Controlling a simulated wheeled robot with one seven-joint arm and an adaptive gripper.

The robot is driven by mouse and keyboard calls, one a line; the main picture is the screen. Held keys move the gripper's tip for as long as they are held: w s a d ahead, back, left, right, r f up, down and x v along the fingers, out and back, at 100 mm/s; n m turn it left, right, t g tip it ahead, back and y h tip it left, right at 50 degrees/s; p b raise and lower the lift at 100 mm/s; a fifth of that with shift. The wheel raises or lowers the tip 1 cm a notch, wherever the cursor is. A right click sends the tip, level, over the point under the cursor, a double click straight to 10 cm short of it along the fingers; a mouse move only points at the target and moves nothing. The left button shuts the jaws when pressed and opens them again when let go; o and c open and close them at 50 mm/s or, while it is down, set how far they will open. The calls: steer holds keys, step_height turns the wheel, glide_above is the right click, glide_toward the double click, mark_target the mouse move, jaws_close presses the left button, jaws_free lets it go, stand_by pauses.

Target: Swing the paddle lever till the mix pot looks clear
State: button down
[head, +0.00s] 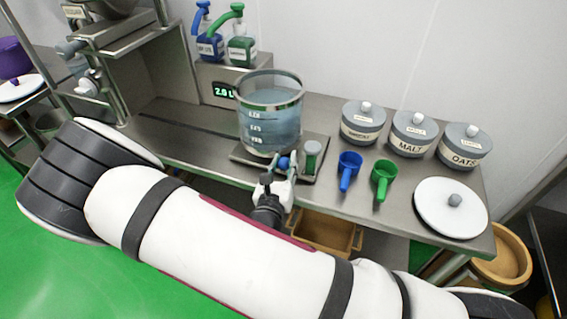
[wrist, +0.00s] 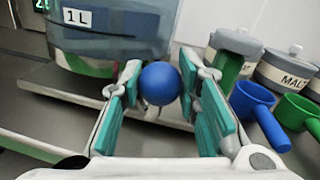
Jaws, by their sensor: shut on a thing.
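The mix pot (head: 270,112) is a see-through vessel with a metal rim and volume marks, standing on a metal base. It holds a pale blue liquid, and I see no distinct lumps in it. Its lower part with a "1 L" label shows in the wrist view (wrist: 110,38). The paddle lever's round blue knob (wrist: 160,83) sits between my gripper's teal finger pads. My gripper (head: 284,168) is shut on this knob at the pot's front right. The lever's shaft and the paddle are mostly hidden.
A green-and-grey cylinder (head: 311,157) stands close right of my gripper. A blue scoop (head: 348,168) and a green scoop (head: 383,178) lie further right. Lidded jars, including malt (head: 412,135) and oats (head: 463,148), stand behind them. A display (head: 224,93) reads "2.0 L". The counter's left is clear.

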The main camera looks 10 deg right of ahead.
steer(key=shift+d, duration=0.1)
steer(key=c, duration=1.2)
jaws_free()
steer(key=shift+s+a, duration=0.3)
steer(key=shift+s, duration=0.2)
steer(key=v, duration=1.1)
